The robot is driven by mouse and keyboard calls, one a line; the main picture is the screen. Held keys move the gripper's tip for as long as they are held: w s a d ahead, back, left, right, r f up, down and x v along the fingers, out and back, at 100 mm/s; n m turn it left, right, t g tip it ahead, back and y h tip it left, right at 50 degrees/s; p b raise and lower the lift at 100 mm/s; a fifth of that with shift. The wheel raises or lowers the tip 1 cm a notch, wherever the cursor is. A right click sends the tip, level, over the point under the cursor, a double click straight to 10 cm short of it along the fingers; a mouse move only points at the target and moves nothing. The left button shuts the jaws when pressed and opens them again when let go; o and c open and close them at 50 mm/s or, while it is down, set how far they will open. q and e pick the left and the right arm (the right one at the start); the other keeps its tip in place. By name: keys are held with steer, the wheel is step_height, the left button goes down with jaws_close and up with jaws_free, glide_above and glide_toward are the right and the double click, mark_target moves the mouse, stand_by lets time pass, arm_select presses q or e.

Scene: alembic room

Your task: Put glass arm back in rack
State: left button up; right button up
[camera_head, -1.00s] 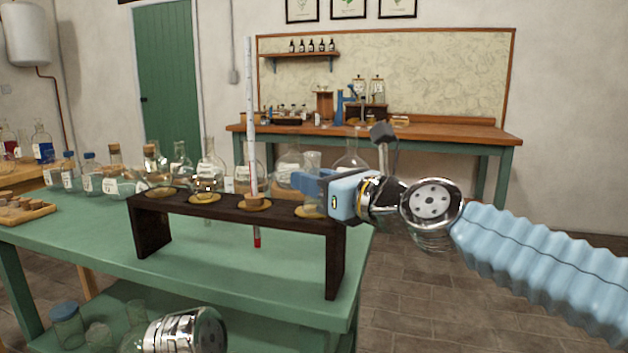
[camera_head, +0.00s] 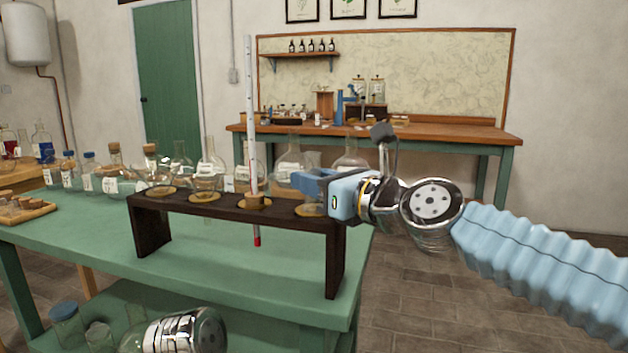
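A dark wooden rack (camera_head: 237,212) with a row of ringed holes stands on the green table. A tall thin glass tube with a red tip (camera_head: 250,110) stands upright through a corked hole. My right gripper (camera_head: 306,184), blue, reaches in from the right, just above the rack's rightmost hole (camera_head: 309,210). Its fingers are seen nearly edge-on, so their gap is unclear. No glass piece stands out above them; some pale glass may sit at the hole, but I cannot tell. Part of my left wrist shows at the bottom; its fingers are not visible.
Several flasks and bottles (camera_head: 209,165) crowd the green table (camera_head: 90,232) behind and left of the rack. A cork tray (camera_head: 28,214) lies at the left edge. Glassware stands on the lower shelf. The floor at right is clear.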

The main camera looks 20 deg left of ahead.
steer(key=o, duration=0.5)
arm_select(q)
step_height(320, 180, down, 7)
steer(key=a+b, duration=0.1)
steer(key=b, duration=0.6)
steer(key=shift+w+a+r, duration=0.2)
steer(key=shift+w, duration=0.1)
arm_select(e)
steer(key=v, duration=1.4)
steer(key=shift+w+f, duration=0.15)
